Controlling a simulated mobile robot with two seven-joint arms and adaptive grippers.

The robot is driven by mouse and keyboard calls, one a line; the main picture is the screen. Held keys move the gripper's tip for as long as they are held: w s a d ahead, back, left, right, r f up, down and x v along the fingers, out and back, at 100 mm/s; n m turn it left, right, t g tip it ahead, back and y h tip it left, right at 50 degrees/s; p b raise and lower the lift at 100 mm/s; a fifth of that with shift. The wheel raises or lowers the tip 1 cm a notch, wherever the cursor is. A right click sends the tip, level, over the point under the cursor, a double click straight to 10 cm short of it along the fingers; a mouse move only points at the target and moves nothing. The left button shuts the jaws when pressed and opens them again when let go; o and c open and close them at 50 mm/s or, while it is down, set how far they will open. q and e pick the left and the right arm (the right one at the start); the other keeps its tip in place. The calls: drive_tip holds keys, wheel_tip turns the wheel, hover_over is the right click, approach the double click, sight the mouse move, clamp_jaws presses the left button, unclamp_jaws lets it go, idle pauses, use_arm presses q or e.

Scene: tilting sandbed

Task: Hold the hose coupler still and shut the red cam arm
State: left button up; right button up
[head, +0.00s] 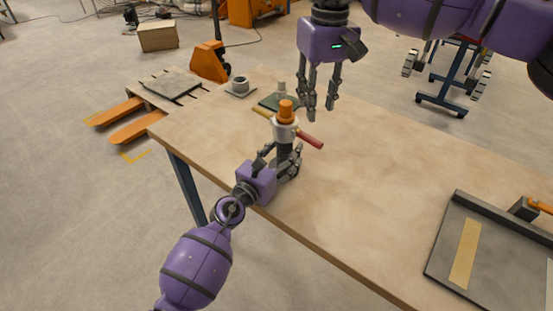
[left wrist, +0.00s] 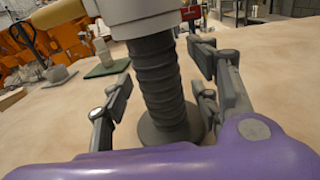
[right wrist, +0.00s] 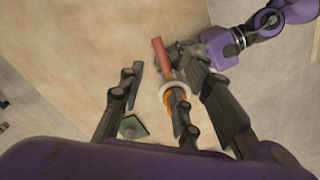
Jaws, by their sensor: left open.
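The hose coupler (head: 284,131) stands upright on the table, with an orange top, a white collar and a grey ribbed hose (left wrist: 158,85) below. Its red cam arm (head: 309,139) sticks out to the right in the head view; it also shows in the right wrist view (right wrist: 161,56). A tan arm (left wrist: 58,14) sticks out on the opposite side. My left gripper (head: 283,160) is open, with its fingers on both sides of the ribbed hose and visible gaps beside it. My right gripper (head: 321,112) is open and empty above and behind the coupler, fingers pointing down.
A green mat (head: 271,103) with a small pale bottle (head: 282,89) lies behind the coupler. A cup (head: 240,84) stands further back left. A dark tray (head: 480,265) lies at the right of the table (head: 380,180). The table between coupler and tray is clear.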

use_arm(q)
drive_tip(key=shift+w+d, duration=0.15)
drive_tip(key=shift+w, duration=0.05)
clamp_jaws()
use_arm(e)
drive_tip(key=shift+a+r, duration=0.1)
drive_tip(key=shift+r, duration=0.1)
drive_tip(key=c, duration=0.3)
drive_tip(key=shift+w+a+r+m+t, duration=0.15)
drive_tip(key=shift+a+r+m, duration=0.1)
drive_tip(key=shift+r, duration=0.35)
drive_tip(key=shift+s+a+r+m+t, duration=0.15)
drive_tip(key=shift+r+m, duration=0.1)
drive_tip(key=shift+r, duration=0.3)
clamp_jaws()
drive_tip(key=shift+w+d+r+m+t+h, duration=0.15)
drive_tip(key=shift+d+r+m+h, duration=0.35)
drive_tip(key=shift+m, duration=1.3)
drive_tip(key=shift+d+r+m+t+h, duration=0.15)
drive_tip(key=shift+r+m, duration=0.65)
drive_tip(key=shift+m, duration=1)
drive_tip(key=shift+w+d+r+m+t+h, duration=0.1)
drive_tip(key=shift+d+r+m+t+h, duration=0.4)
drive_tip(key=shift+m, duration=1.3)
drive_tip(key=shift+a+r+g+y, duration=0.1)
drive_tip(key=shift+r+g+y, duration=0.05)
drive_tip(key=shift+g+y, duration=0.15)
